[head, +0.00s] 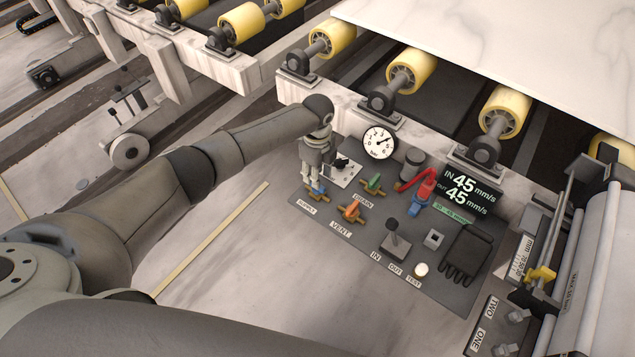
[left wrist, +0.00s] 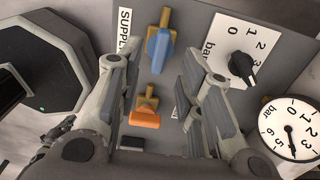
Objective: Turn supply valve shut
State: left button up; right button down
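The supply valve has a blue handle (left wrist: 159,52) on a brass body, beside a SUPPLY label (left wrist: 125,30) in the left wrist view. The blue handle runs roughly in line with the brass body. In the head view the blue handle (head: 318,190) is partly hidden by my left gripper (head: 314,180), which points down at it. In the left wrist view my left gripper (left wrist: 157,88) has its fingers apart, with the valve in the gap between them. Contact with the handle cannot be told.
The orange vent valve (head: 351,212) and green drain valve (head: 374,182) stand close by. A bar selector knob (left wrist: 242,67) and round gauge (head: 380,143) are near the left gripper. A red handle (head: 415,180), joystick (head: 395,240) and black glove (head: 466,255) lie further right.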

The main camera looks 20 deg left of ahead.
pick_arm(q)
jog(key=shift+f+b, duration=0.3)
jog(key=shift+f, duration=2)
grip_shut()
